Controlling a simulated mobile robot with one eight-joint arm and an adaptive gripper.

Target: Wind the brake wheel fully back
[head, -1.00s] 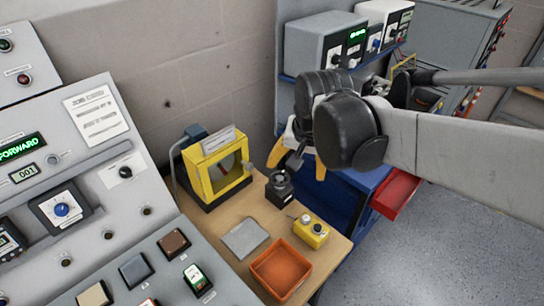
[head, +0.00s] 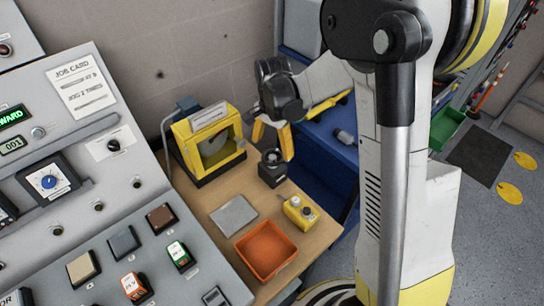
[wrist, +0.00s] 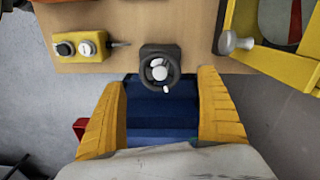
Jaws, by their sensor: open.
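The brake wheel (head: 272,157) looks to be the small dark handwheel on a black block at the wooden bench's far right part. In the wrist view the wheel (wrist: 160,70) has a dark rim, a pale hub and a small white handle at its lower edge. My gripper (head: 272,142) is open, with its yellow fingers spread just above and behind the wheel. In the wrist view the wheel lies ahead of the gap between my fingertips (wrist: 162,82), roughly centred. The fingers appear apart from it. Nothing is held.
A yellow framed unit (head: 182,150) with a pale side knob stands left of the wheel. A yellow control box (head: 300,211), a grey plate (head: 233,215) and an orange tray (head: 265,250) are on the bench. A sloped control console (head: 90,180) fills the left. Blue furniture (head: 325,150) stands behind.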

